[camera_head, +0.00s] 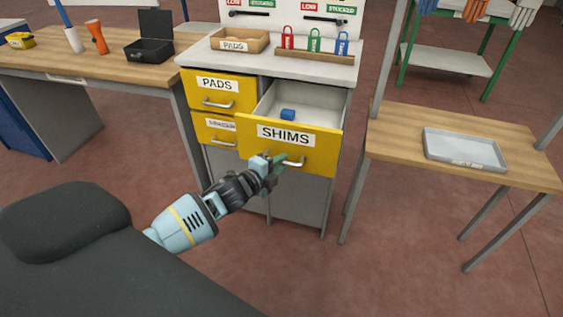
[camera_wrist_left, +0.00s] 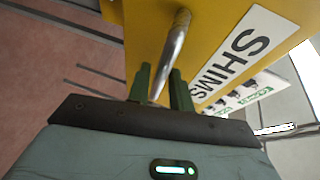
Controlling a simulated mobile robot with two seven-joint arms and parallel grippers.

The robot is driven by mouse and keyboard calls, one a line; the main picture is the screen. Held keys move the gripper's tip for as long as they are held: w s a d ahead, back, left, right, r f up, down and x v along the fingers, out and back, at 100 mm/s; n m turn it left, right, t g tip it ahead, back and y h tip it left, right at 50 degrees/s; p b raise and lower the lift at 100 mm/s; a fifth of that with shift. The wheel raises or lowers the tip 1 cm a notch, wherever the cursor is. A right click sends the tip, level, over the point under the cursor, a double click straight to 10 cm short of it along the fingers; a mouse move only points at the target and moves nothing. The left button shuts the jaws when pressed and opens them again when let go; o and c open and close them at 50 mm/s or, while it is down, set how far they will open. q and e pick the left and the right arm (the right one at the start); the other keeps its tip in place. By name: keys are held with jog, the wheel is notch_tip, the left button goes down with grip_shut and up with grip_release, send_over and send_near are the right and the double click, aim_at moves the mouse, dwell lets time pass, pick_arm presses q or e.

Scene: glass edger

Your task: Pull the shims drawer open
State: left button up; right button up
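The yellow shims drawer (camera_head: 311,152) stands pulled out from the grey cabinet, with its white SHIMS label facing me. My left gripper (camera_head: 279,163) is at this handle. In the left wrist view, the green fingers of my left gripper (camera_wrist_left: 160,85) are on either side of the bar and appear closed on it. My right gripper is in neither view.
Two shut yellow drawers, the PADS drawer (camera_head: 218,92) and one below it (camera_head: 220,131), are to the left. A wooden bench (camera_head: 150,75) stands left; a wooden table (camera_head: 400,135) with a grey tray (camera_head: 465,150) stands right. Floor in front is clear.

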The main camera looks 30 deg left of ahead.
pick_arm(q)
jog(key=v, duration=0.6)
jog(key=shift+s, duration=0.4)
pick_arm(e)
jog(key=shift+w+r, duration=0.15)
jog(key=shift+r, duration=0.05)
pick_arm(q)
jog(key=shift+r, duration=0.1)
